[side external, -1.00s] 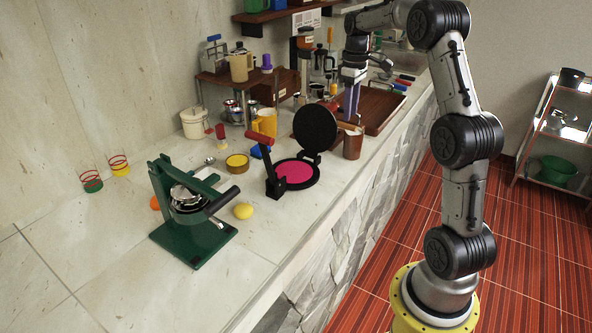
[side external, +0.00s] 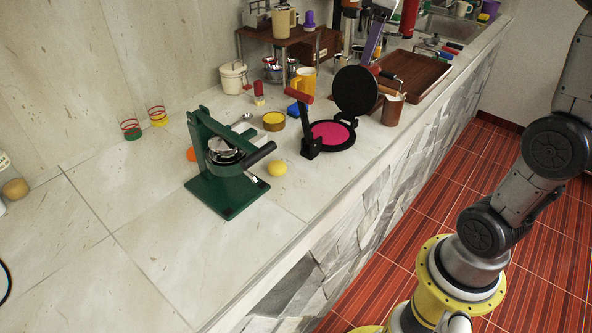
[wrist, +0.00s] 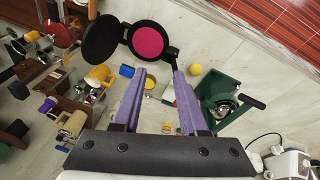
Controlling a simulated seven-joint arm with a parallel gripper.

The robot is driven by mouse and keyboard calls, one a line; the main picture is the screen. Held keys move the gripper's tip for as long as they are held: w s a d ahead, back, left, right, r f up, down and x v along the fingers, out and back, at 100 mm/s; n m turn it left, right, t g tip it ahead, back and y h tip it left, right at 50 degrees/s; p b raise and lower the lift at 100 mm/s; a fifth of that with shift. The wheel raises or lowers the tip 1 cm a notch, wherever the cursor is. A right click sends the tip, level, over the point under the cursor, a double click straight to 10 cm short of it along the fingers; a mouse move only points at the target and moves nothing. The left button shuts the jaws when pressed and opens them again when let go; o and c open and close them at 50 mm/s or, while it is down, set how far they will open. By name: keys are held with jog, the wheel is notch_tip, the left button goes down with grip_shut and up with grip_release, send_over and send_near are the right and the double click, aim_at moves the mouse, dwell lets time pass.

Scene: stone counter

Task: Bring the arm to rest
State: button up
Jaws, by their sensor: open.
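My gripper (wrist: 160,74) shows in the wrist view with its two purple fingers spread apart and nothing held between them. It hangs above the counter, pointing down, with the items well below the fingertips. In the side view a purple finger (side external: 373,40) shows at the top, tilted, behind and above the black tortilla press. The rest of the gripper is cut off or hard to make out there. The tortilla press stands open, with its round black lid (side external: 356,91) raised and a magenta disc (side external: 331,134) on its base; the disc also shows in the wrist view (wrist: 149,41).
A green citrus press (side external: 224,190) stands on the counter with a yellow lemon (side external: 278,169) beside it. A copper-brown pitcher (side external: 392,111), yellow mug (side external: 306,81) and wooden tray (side external: 419,73) stand farther back. The counter's left front is largely clear.

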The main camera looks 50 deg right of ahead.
jog(key=s+a+f+t, duration=0.2)
jog(key=s+a, duration=0.9)
jog(key=s, duration=0.1)
jog(key=s+a+f+m+y, duration=0.1)
jog(key=s+a+f+m, duration=0.1)
jog(key=s+f, duration=0.3)
notch_tip(320, 180, down, 2)
jog(key=shift+s+f+m+t, duration=0.2)
jog(key=shift+m+t, duration=0.2)
jog(key=shift+m, duration=0.3)
dwell(1.3)
